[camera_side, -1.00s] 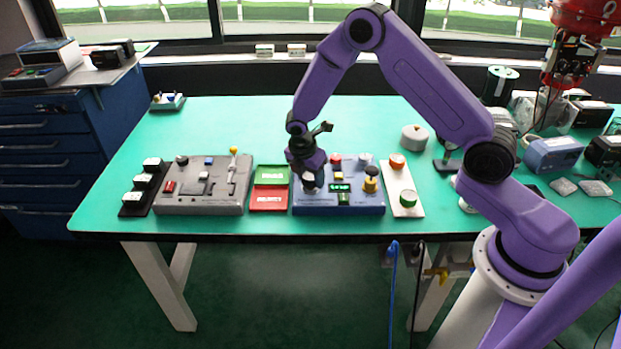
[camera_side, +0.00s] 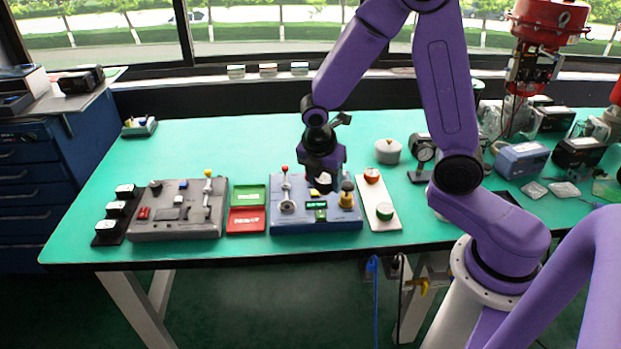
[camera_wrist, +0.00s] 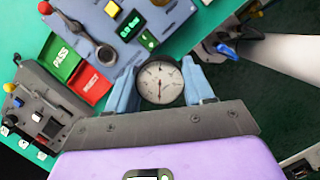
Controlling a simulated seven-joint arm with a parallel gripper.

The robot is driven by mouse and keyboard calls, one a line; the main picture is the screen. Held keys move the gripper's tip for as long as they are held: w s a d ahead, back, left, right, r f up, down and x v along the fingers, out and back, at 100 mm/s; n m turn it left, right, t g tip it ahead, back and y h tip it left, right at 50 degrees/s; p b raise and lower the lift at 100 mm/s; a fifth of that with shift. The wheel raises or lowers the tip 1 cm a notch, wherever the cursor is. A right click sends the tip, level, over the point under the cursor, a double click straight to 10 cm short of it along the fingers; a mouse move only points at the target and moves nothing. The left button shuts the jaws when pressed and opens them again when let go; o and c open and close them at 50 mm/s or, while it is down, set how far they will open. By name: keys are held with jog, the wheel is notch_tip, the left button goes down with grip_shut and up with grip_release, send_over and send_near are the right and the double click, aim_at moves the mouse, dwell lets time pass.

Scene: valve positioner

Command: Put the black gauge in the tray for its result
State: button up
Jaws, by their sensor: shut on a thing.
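My gripper (camera_side: 322,182) is shut on the black gauge, a round piece with a white dial and dark rim, seen face-on between the fingers in the wrist view (camera_wrist: 160,83). In the side view it hangs over the back middle of the blue station (camera_side: 290,222); the exact height is hard to tell. The green PASS tray (camera_side: 248,195) and red REJECT tray (camera_side: 246,220) lie left of the station and look empty. They also show in the wrist view, PASS (camera_wrist: 62,55) and REJECT (camera_wrist: 92,83).
A red-tipped lever (camera_side: 285,170) and a yellow knob (camera_side: 346,200) rise from the station. A grey station (camera_side: 180,225) with a yellow-tipped lever is left of the trays. A white button plate (camera_side: 378,205) is on the right. A black rack (camera_side: 112,232) holds white-topped pieces.

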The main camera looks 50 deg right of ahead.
jog(key=shift+s+r, duration=0.25)
jog(key=shift+s, duration=0.3)
jog(key=w+a+f+n+t+y, duration=0.1)
jog(key=w+f+n+t+y, duration=0.15)
jog(key=w+n, duration=1)
jog(key=n, duration=0.1)
send_over(247, 195)
jog(key=s, duration=0.1)
notch_tip(247, 195, down, 10)
jog(key=shift+s+a+f, duration=0.1)
jog(key=shift+f, duration=1.75)
jog(key=shift+f, duration=0.15)
jog(key=o, duration=1.1)
